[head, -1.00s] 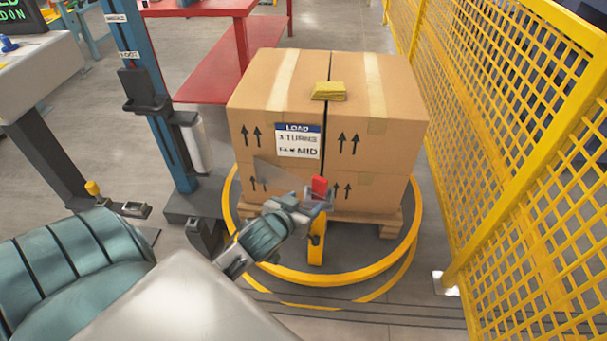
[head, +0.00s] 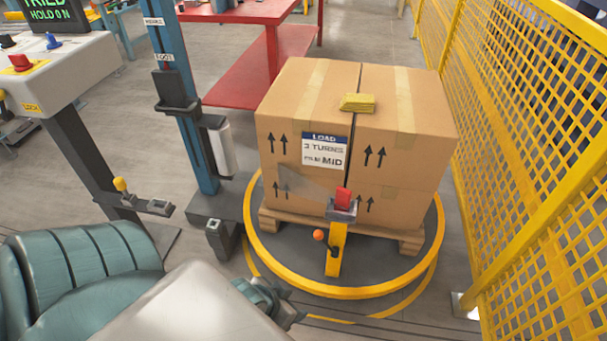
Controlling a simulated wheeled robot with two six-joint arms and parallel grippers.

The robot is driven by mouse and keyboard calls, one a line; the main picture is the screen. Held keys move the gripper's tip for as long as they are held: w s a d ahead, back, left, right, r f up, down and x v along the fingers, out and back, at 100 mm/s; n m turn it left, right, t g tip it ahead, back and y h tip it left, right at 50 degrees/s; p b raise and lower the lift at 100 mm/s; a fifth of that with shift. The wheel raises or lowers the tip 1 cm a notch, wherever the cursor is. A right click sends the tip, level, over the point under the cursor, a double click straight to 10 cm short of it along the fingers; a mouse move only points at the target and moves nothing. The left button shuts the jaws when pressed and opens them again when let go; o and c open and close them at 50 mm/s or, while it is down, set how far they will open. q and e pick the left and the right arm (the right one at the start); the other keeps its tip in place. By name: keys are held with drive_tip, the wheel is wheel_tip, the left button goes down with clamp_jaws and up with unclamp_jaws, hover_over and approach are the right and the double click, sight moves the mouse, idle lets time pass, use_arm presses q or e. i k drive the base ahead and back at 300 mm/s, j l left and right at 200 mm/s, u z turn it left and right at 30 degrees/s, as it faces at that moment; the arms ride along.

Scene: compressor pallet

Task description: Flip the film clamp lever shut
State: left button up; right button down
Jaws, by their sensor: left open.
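The film clamp (head: 336,245) is a yellow post at the front of the turntable, with a grey head and a red block (head: 343,196) on top. Its lever (head: 319,235), with an orange ball knob, sticks out to the left of the post, partway down. A greyish sheet of film (head: 308,187) lies across the carton front and reaches to the clamp head. My left gripper (head: 294,317) is low in front of the turntable, below and left of the lever and apart from it. It is open; its fingers are partly hidden by my arm. My right gripper is out of view.
Stacked cartons (head: 408,150) stand on a pallet (head: 411,242) inside the yellow-rimmed turntable (head: 345,292). The blue mast (head: 198,130) with a film roll (head: 220,150) stands left. A yellow mesh fence (head: 535,170) closes the right side. A control console (head: 60,75) is at upper left.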

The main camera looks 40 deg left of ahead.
sight(317, 234)
drive_tip(key=j+u, duration=0.15)
drive_tip(key=u, duration=0.8)
drive_tip(key=k, duration=0.05)
